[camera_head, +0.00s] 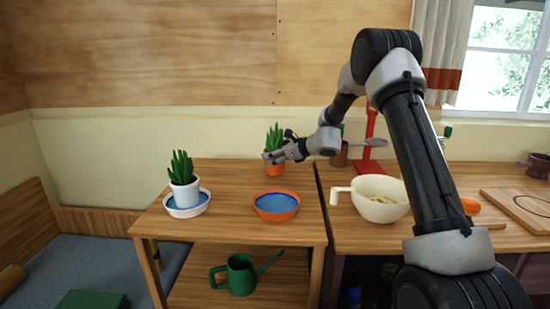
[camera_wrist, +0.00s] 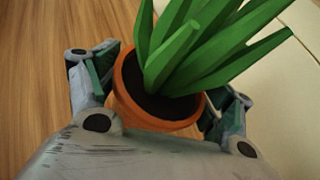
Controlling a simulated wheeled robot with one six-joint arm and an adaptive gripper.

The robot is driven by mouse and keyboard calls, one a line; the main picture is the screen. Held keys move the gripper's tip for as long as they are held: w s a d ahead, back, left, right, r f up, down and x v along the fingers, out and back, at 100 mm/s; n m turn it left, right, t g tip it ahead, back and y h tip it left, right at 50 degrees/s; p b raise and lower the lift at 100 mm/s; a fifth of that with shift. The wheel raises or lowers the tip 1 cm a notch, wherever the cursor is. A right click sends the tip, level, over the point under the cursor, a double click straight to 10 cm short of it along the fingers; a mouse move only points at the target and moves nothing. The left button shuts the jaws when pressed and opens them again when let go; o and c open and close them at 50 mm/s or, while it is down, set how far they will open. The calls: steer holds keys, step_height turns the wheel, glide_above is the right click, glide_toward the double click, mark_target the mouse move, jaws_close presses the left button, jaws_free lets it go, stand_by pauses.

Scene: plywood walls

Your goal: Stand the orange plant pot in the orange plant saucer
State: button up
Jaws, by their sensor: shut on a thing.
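The orange plant pot (camera_head: 274,170) holds a green spiky plant and is at the back of the small wooden table, behind the saucer. In the wrist view the pot (camera_wrist: 150,118) sits between my fingers, dark soil inside, leaves spreading up and right. My gripper (camera_head: 270,157) is shut on the pot near its rim and partly covers it in the head view. The orange plant saucer (camera_head: 277,216), with a blue inside, lies empty nearer the front of the same table. I cannot tell whether the pot touches the tabletop.
A white pot (camera_head: 184,195) with a similar plant stands in a white saucer (camera_head: 188,212) at the left. A green watering can (camera_head: 240,274) is on the lower shelf. A cream pan (camera_head: 381,208) and red stand (camera_head: 370,150) are on the counter at right.

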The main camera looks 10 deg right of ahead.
mark_target(279, 127)
steer(key=r, duration=0.9)
steer(key=shift+d+r, duration=0.2)
steer(key=shift+s+d+r, duration=0.2)
steer(key=shift+s+r, duration=0.15)
steer(key=shift+s, duration=0.15)
steer(key=shift+s+d+r, duration=0.2)
steer(key=shift+s+r, duration=0.15)
steer(key=shift+s, duration=0.15)
steer(key=s+a+f+n+g+y, duration=0.2)
steer(key=s+a+n, duration=0.1)
steer(key=s, duration=0.8)
steer(key=s+a+f+n+g+y, duration=0.2)
steer(key=s+a+f+g, duration=0.1)
steer(key=s, duration=0.8)
steer(key=shift+w+f, duration=0.1)
steer(key=shift+f, duration=2.9)
steer(key=o, duration=1.4)
